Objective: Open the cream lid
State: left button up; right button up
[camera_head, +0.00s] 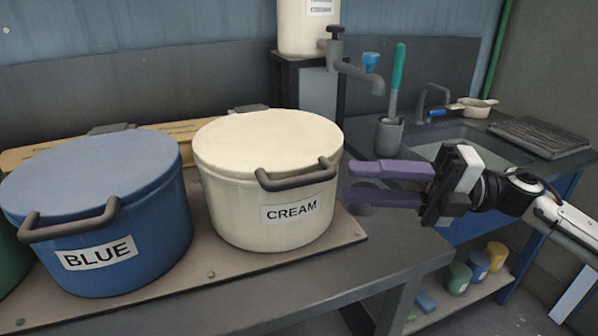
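The cream pot (270,215) stands on a brown board on the counter, with a label reading CREAM. Its cream lid (268,143) lies flat and closed on top, with a dark bar handle (296,176) on its front right edge. My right gripper (366,182) is to the right of the pot, with its two purple fingers pointing left. The fingers are spread apart with nothing between them. The tips are near the handle's right end and appear apart from it. My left gripper is not in view.
A blue pot (110,235) with a closed blue lid (90,172) stands left of the cream pot. A grey tap (358,72) hangs behind, beside a cup (389,136) holding a green-handled tool. A sink (470,150) lies behind my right gripper.

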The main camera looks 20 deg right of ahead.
aim_at(321, 181)
jog(key=p+x, duration=0.1)
jog(key=x, duration=0.7)
jog(key=shift+s+a+r+p, duration=0.1)
jog(key=shift+a+r+p, duration=0.1)
jog(key=shift+p, duration=0.15)
jog(key=shift+a+f, duration=0.1)
jog(key=shift+a, duration=0.25)
grip_shut()
